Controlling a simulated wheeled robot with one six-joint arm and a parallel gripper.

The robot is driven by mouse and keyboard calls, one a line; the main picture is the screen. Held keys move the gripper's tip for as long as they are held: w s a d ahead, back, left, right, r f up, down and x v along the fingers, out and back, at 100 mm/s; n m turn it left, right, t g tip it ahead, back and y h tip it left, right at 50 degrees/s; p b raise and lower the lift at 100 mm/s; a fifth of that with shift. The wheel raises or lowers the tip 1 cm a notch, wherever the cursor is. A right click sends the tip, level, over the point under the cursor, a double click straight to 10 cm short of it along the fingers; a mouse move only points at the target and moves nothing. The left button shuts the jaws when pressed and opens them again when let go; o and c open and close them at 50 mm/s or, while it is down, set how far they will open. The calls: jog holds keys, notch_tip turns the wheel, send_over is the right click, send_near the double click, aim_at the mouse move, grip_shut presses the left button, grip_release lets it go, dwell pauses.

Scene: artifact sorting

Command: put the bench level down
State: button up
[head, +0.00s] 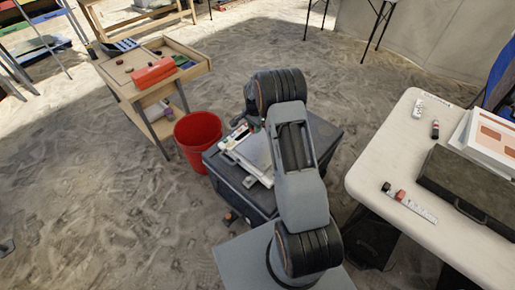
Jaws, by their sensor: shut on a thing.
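My arm rises from the bottom middle, and its upper joint and link cover the space behind them. My gripper is hidden behind the arm, so neither its fingers nor anything between them shows. I cannot make out a bench level for certain anywhere. A white tray-like thing (259,166) with small coloured items at its left end lies on top of a dark case (232,174), partly covered by my arm.
A red bucket (196,138) stands left of the dark case. A wooden cart (190,62) with an orange box (153,73) is at the back left. A pale table (385,158) at right bears a dark case (473,187), a scale bar (413,207) and small pieces. Sand lies between.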

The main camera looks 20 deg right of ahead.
send_over(257, 151)
notch_tip(257, 151, down, 5)
jog(key=shift+w+d+f, duration=0.1)
jog(key=shift+f, duration=0.05)
jog(key=shift+s+f+b, duration=0.15)
jog(key=shift+f+b, duration=0.05)
jog(key=shift+f, duration=0.7)
jog(key=shift+s+f+b, duration=0.1)
jog(key=shift+f+b, duration=0.05)
jog(key=shift+f, duration=0.75)
jog(key=shift+f, duration=0.15)
jog(key=o, duration=0.9)
